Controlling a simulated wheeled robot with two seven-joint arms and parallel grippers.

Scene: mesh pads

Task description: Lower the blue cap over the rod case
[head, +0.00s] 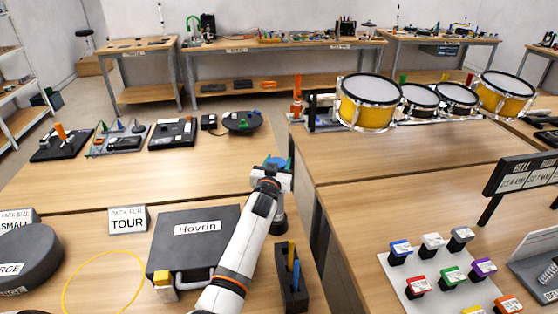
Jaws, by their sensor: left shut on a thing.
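My left gripper (276,166) reaches forward over the wooden table, seen from behind, and is shut on the blue cap (277,160), of which a small blue part shows at its far side. A dark upright cylinder (280,220), which looks like the rod case, stands just below and nearer than the gripper, partly hidden by my left arm. The cap appears apart from it; its exact alignment over the case cannot be told. My right gripper is not in view.
A black holder (293,294) with yellow and blue rods stands close to the arm's right. A black case labelled Hovrin (188,245) lies to its left, near a yellow ring (66,289). Drums (366,104) and a colored-button panel (421,292) are on the right table.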

